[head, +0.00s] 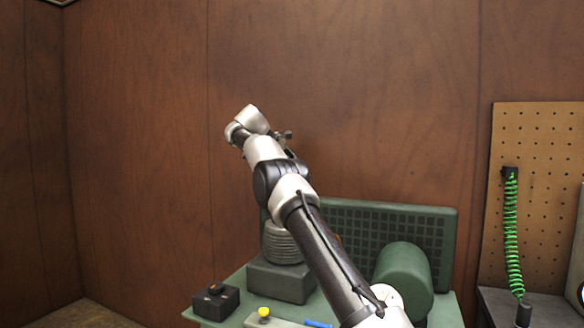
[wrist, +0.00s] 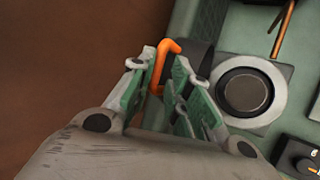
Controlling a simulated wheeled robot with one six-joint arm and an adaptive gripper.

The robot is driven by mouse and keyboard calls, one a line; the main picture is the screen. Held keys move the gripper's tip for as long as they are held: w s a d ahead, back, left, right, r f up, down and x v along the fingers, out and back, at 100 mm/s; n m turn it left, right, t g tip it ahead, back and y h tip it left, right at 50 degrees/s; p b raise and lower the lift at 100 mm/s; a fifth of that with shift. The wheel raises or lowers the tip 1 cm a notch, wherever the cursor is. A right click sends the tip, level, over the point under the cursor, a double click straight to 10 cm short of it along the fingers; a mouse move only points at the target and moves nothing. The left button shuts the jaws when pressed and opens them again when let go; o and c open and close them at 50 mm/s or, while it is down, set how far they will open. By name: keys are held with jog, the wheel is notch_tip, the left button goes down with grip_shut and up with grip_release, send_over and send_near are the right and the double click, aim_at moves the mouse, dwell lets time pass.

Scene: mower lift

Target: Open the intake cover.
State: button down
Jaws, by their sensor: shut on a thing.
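An orange bracket-shaped handle (wrist: 170,46) shows in the wrist view between the green-padded fingers of my gripper (wrist: 161,70). My gripper is shut on this handle. A dark grey part (wrist: 199,60) lies right behind the handle, partly hidden by the right finger; I cannot tell for sure whether it is the intake cover. In the head view my gripper (head: 286,138) is raised above the green machine (head: 237,284), and its fingertips and the handle are too small or hidden to make out there.
A ribbed grey cylinder (head: 281,243) stands on a dark block below my wrist; its round top (wrist: 246,91) shows in the wrist view. A green slotted panel (head: 385,230) and a green drum (head: 404,281) stand to the right. A dark switch box (head: 216,300) sits front left.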

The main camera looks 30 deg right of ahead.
jog(key=shift+d+r, duration=0.3)
jog(key=shift+d, duration=0.1)
jog(key=c, duration=1.7)
grip_release()
jog(key=shift+o, duration=0.9)
jog(key=shift+w+d+f, duration=0.1)
jog(key=shift+f, duration=0.1)
jog(key=shift+f, duration=0.1)
jog(key=shift+a, duration=0.25)
jog(key=s+a+r, duration=0.1)
jog(key=a, duration=1.1)
jog(key=shift+a, duration=0.3)
